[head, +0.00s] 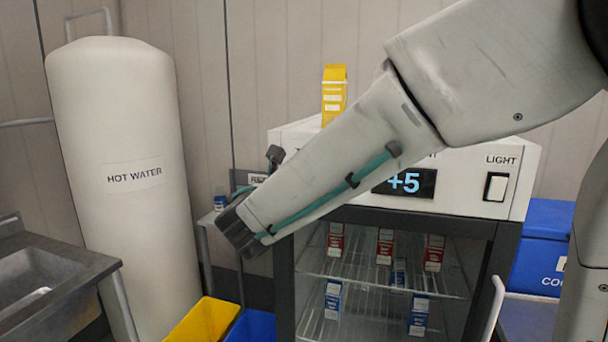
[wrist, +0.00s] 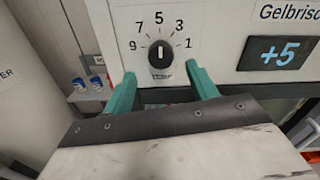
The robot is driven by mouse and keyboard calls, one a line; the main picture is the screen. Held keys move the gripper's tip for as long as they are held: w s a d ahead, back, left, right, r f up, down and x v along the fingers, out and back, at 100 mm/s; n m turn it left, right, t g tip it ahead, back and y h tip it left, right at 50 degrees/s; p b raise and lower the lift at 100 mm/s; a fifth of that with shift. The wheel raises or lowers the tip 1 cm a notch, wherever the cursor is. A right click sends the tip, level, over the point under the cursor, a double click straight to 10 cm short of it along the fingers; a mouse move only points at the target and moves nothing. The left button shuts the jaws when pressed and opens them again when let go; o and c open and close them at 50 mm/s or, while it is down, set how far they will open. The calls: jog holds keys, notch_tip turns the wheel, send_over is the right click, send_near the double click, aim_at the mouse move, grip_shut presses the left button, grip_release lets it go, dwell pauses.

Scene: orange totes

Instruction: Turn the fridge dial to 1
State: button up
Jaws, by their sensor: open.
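The fridge dial (wrist: 161,54) is a round black knob on the white panel in the wrist view, with 9, 7, 5, 3 and 1 printed around it. Its pale mark points up at the 5. My gripper (wrist: 161,76) is open and empty, its teal fingers below the dial, one towards each side. I cannot tell whether they touch the panel. In the head view my arm hides the dial. The fridge (head: 460,180) has a white top panel with a display (head: 404,183) reading +5; the display also shows in the wrist view (wrist: 277,53).
A light switch (head: 495,187) is right of the display. A yellow carton (head: 334,92) stands on the fridge. The white hot water tank (head: 120,215) and sink (head: 45,275) are at left. Yellow (head: 203,320) and blue (head: 252,327) bins stand low beside the fridge. A blue box (head: 545,235) is at right.

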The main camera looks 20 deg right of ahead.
jog(key=x, duration=0.5)
jog(key=shift+w+d, duration=0.3)
jog(key=c, duration=1)
